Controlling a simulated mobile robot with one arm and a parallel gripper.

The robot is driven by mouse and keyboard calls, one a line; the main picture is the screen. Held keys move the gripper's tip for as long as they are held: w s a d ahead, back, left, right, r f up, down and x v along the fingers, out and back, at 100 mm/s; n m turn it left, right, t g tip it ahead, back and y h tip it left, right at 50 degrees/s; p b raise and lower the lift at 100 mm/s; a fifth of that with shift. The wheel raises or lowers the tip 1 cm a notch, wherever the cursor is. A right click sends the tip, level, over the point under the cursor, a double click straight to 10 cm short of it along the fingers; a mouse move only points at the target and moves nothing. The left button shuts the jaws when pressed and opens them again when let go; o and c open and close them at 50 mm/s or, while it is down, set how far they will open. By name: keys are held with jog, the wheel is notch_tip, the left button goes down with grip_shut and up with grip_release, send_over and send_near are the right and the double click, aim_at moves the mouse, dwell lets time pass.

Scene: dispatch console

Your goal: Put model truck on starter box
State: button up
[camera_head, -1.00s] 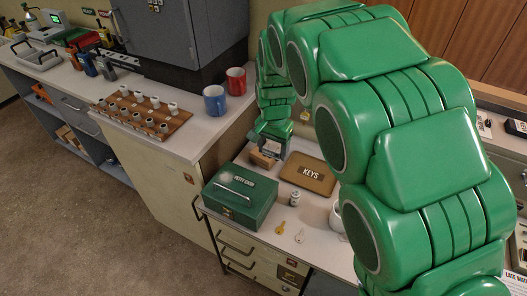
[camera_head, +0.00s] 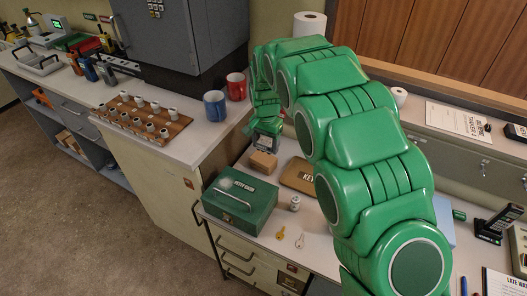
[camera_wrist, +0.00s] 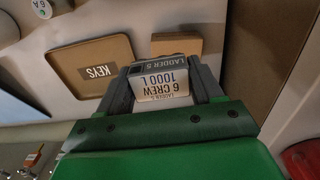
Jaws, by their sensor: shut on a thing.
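My gripper (camera_head: 263,140) is at the back of the lower desk, behind a small brown box (camera_head: 263,163). In the wrist view my gripper (camera_wrist: 165,80) is shut on a small grey and white block, which I take for the model truck (camera_wrist: 162,84). Its upside-down labels read "LADDER 5" and "6 CREW 1000 L".
A blue mug (camera_head: 214,103) and red mug (camera_head: 236,87) stand on the higher counter. My arm hides much of the desk's right side.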

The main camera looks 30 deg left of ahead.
send_over(263, 158)
jog(key=shift+f, duration=3.9)
jog(key=o, duration=1)
jog(key=shift+f, duration=0.1)
jog(key=shift+o, duration=0.2)
notch_tip(263, 158, up, 12)
